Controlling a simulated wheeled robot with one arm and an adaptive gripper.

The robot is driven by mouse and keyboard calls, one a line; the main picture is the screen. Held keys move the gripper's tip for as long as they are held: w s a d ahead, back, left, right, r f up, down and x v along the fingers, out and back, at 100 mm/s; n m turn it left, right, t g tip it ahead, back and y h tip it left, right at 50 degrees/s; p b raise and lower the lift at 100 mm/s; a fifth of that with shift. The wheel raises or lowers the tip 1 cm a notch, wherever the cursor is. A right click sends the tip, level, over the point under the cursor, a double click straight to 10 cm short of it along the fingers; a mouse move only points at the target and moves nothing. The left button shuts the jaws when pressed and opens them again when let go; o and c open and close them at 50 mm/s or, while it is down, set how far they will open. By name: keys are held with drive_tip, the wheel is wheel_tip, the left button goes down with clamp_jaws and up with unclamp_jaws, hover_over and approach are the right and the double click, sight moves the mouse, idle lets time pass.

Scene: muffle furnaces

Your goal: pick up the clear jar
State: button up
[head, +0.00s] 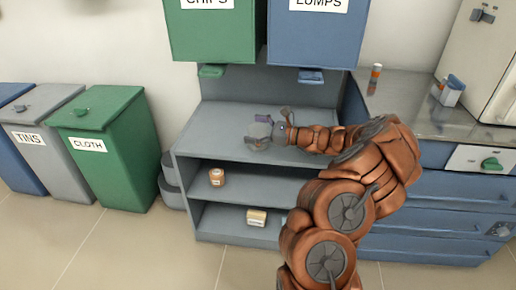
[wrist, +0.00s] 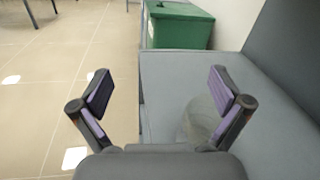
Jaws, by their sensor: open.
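The clear jar (wrist: 194,122) is a see-through round shape on the grey top of the shelf unit. In the wrist view it shows just inside and partly behind the right finger. In the head view the jar (head: 257,135) is a small pale shape beside my fingers, partly hidden. My gripper (wrist: 161,92) is open, with its purple-padded fingers spread and nothing held between them. In the head view my gripper (head: 270,129) reaches in from the right over the shelf top. I cannot tell whether a finger touches the jar.
An orange-brown jar (head: 217,177) and a cream-labelled container (head: 257,217) stand on the lower shelves (head: 197,200). Blue and green bins hang above. A green CLOTH bin (head: 115,160) stands left. A steel counter (head: 405,100) is at right. The shelf top's left part is clear.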

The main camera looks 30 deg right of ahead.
sight(250, 130)
drive_tip(key=d+f+m+h, duration=0.1)
drive_tip(key=d+f, duration=0.1)
drive_tip(key=d, duration=0.1)
drive_tip(key=d+f+m+t+h+b, duration=0.1)
drive_tip(key=d+f, duration=0.1)
drive_tip(key=s+d+f+m+t+h, duration=0.1)
drive_tip(key=d+f+m, duration=0.1)
drive_tip(key=d, duration=0.1)
drive_tip(key=shift+s+d+f, duration=0.1)
drive_tip(key=shift+d+f, duration=0.2)
drive_tip(key=shift+d, duration=0.05)
drive_tip(key=shift+w, duration=0.2)
drive_tip(key=shift+b+x, duration=0.75)
drive_tip(key=shift+x, duration=2.9)
drive_tip(key=shift+d+f, duration=0.15)
drive_tip(key=shift+f, duration=0.05)
drive_tip(key=c, duration=1.1)
